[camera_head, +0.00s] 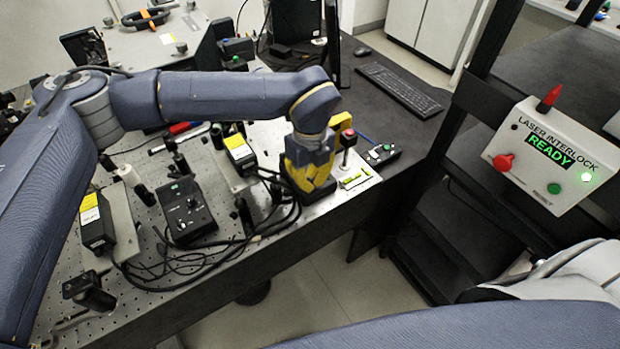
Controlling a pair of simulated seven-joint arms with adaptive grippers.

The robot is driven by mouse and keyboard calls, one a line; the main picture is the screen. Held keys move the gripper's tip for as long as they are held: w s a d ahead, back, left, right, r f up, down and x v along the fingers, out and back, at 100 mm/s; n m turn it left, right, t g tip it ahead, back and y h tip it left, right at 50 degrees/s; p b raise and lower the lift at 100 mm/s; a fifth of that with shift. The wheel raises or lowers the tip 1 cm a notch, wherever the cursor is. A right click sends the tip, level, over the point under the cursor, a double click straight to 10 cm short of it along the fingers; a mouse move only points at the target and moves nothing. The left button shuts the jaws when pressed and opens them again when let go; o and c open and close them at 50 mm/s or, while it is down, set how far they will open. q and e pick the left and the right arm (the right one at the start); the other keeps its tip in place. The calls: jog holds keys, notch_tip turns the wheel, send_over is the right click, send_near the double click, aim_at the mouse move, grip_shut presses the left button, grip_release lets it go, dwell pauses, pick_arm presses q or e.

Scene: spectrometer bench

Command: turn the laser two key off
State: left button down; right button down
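My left gripper (310,175) points down at the front right part of the optical bench (225,255). Its fingers are hidden by its own body, so I cannot tell whether it is open or shut. No key is clearly visible; the area right under the gripper is hidden. A black controller box (187,212) with a small green display and knobs stands left of the gripper. Two black laser-like units with yellow labels stand on the bench, one at the left (95,222) and one nearer the gripper (240,152). I cannot tell which is laser two. My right gripper is out of view.
Black cables (270,222) loop along the bench's front edge. A red-topped post (348,140) and a small black button box (381,155) are right of the gripper. A laser interlock box (552,157) reads READY, with a green light. A keyboard (400,88) lies behind.

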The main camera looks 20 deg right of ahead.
aim_at(310, 180)
pick_arm(q)
jog(key=c, duration=1.6)
grip_release()
notch_tip(310, 180, up, 12)
